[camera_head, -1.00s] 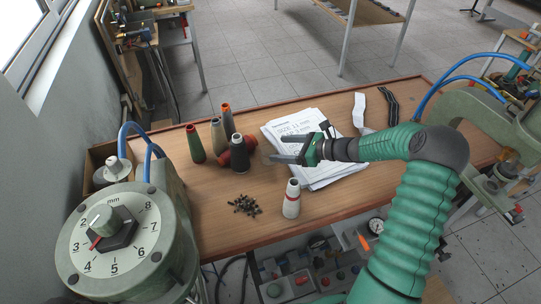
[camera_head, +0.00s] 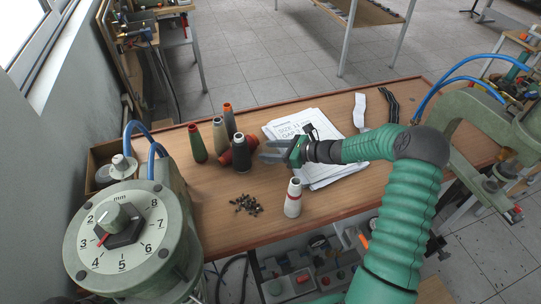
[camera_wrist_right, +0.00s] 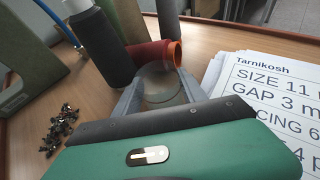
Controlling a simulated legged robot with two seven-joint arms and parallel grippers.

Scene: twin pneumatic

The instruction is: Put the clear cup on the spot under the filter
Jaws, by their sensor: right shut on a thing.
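My right gripper (camera_head: 272,152) is shut above the bench, left of the papers and close to the dark spool. In the right wrist view its two fingers stand on either side of a round see-through thing (camera_wrist_right: 160,84), which looks like the clear cup. The cup is faint, and its height and exact tilt are hard to tell. In the head view it cannot be made out clearly. I cannot make out a filter or a spot under it in either view. My left gripper is not in view.
Several thread cones (camera_head: 197,143), a dark spool (camera_head: 240,153) and a red cone lying down (camera_wrist_right: 150,58) stand close by. A dial machine (camera_head: 125,240) is at left, a clamp-like machine (camera_head: 475,130) at right.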

